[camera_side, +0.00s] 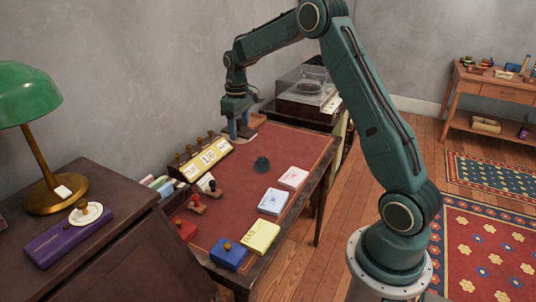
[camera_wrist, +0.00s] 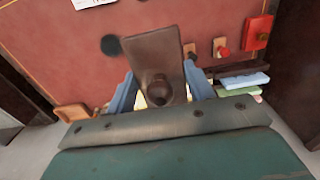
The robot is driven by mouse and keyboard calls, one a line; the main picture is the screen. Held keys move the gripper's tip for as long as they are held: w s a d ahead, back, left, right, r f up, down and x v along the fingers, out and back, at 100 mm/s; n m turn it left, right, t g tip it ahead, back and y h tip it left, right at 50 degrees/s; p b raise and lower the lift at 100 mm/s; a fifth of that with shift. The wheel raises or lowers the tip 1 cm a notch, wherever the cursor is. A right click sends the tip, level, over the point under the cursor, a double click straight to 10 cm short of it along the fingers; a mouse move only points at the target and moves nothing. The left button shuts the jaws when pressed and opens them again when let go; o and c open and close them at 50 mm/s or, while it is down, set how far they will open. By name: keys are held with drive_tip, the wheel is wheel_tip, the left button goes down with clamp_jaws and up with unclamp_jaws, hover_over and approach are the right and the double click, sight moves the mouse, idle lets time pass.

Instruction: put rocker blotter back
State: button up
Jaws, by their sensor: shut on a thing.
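My gripper (camera_side: 240,134) is over the far left end of the red-topped desk (camera_side: 240,185), near the wall. In the wrist view its two blue fingers (camera_wrist: 160,76) are shut on a brown piece with a round knob, which I take for the rocker blotter (camera_wrist: 154,52). Its flat brown body extends beyond the fingertips. In the side view the fingers mostly hide it, and I cannot tell whether it touches the desk. A small light wooden piece, perhaps a tray, (camera_wrist: 72,112) lies at the desk's edge beside the gripper.
Small stamps (camera_side: 197,203), a red pad (camera_side: 185,228), a blue box (camera_side: 228,253) and a dark domed thing (camera_side: 262,165) are on the desk. The desk's middle is mostly clear.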

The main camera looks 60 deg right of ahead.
drive_tip(key=shift+f, duration=0.1)
wheel_tip(320, 180, down, 20)
drive_tip(key=shift+r, duration=0.1)
idle(1.0)
drive_tip(key=o, duration=0.9)
wheel_tip(320, 180, up, 12)
idle(0.6)
drive_tip(key=shift+a+r, duration=0.1)
idle(0.4)
